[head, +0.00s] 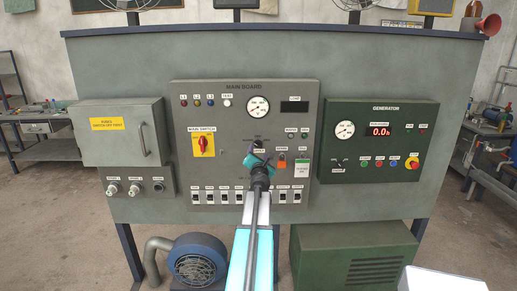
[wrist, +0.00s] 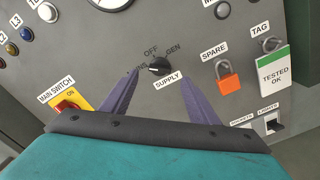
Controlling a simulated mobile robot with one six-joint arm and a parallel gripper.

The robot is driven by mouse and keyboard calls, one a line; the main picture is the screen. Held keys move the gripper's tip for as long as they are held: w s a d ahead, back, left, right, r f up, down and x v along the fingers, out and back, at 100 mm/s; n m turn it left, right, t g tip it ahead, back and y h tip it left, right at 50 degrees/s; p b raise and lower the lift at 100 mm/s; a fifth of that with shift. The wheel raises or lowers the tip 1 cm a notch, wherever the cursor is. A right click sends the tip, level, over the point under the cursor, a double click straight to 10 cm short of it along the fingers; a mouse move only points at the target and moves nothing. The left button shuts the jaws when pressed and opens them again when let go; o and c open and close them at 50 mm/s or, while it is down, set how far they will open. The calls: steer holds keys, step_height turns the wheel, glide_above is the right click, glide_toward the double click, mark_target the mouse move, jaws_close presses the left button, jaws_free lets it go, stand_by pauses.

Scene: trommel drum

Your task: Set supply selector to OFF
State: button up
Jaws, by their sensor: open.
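My gripper (wrist: 159,76) is open, with one purple finger on each side of the knob in the wrist view. I cannot tell whether either touches it. In the head view my gripper (head: 259,161) covers most of the selector's place.
The red-and-yellow main switch (head: 203,145) is to the left. An orange padlock (wrist: 228,76) and a green-and-white tag (wrist: 273,72) hang to the right. A row of small switches (head: 284,196) runs below. The generator panel (head: 379,141) is at the right.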

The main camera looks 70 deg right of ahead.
mark_target(258, 146)
steer(key=shift+x, duration=3.3)
steer(key=c, duration=1)
